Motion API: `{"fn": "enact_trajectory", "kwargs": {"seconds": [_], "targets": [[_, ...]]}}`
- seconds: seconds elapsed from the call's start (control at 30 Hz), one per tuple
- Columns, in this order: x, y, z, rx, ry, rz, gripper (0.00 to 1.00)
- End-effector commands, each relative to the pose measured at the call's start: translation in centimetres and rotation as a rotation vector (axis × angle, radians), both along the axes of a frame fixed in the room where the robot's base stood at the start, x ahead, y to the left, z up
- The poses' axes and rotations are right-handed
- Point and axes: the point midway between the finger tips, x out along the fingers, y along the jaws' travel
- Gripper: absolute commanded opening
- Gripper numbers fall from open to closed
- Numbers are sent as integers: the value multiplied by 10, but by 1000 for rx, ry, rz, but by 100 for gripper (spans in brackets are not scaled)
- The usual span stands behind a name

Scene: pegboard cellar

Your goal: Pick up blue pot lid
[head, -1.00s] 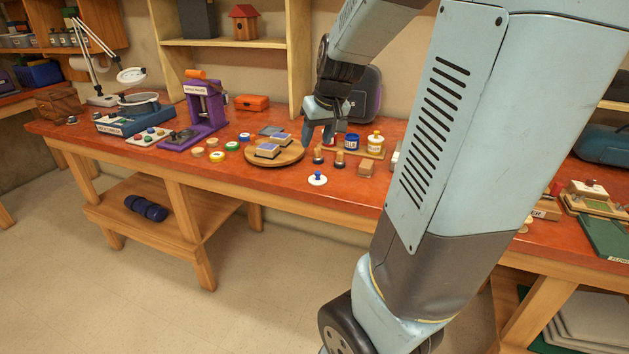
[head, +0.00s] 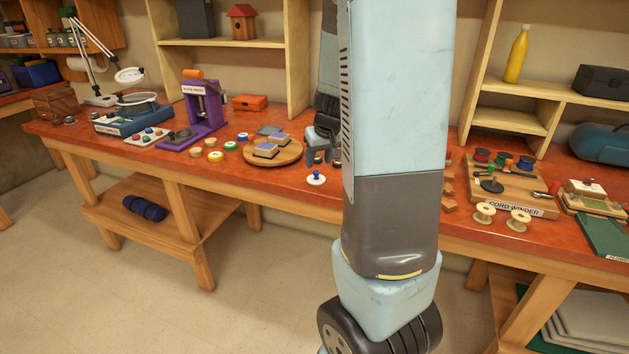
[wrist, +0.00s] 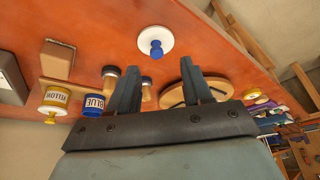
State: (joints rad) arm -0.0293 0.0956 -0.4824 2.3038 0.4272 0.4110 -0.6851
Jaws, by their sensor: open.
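The blue pot lid is a white disc with a blue knob (head: 316,178). It lies flat near the front edge of the red bench, knob up. In the wrist view the lid (wrist: 155,42) lies beyond the fingertips, roughly centred between them and apart from them. My gripper (head: 322,158) is open and empty, just behind the lid in the head view; the wrist view shows both its fingers (wrist: 160,68). The blue pot (wrist: 94,104) stands near one finger in the wrist view; my arm hides it in the head view.
A round wooden board (head: 285,155) with pads sits left of my gripper. The wrist view shows a yellow pot (wrist: 56,98), a wooden block (wrist: 57,60) and a dark-topped stamp (wrist: 111,73) near the fingers. A cord winder (head: 515,190) stands at right. Bench around the lid is clear.

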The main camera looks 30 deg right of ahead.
Motion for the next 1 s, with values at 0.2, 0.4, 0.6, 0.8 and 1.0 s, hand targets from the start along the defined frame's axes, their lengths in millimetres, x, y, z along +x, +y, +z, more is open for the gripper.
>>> {"fn": "enact_trajectory", "kwargs": {"seconds": [0.2, 0.4, 0.6, 0.8, 1.0], "targets": [[3, -1, -10, -1, 1, 0, 50], [9, -5, -22, 0, 2, -4, 50], [19, -9, -43, 0, 2, -4, 50], [24, -9, -55, 0, 0, -2, 50], [24, -9, -56, -1, 0, -1, 50]]}}
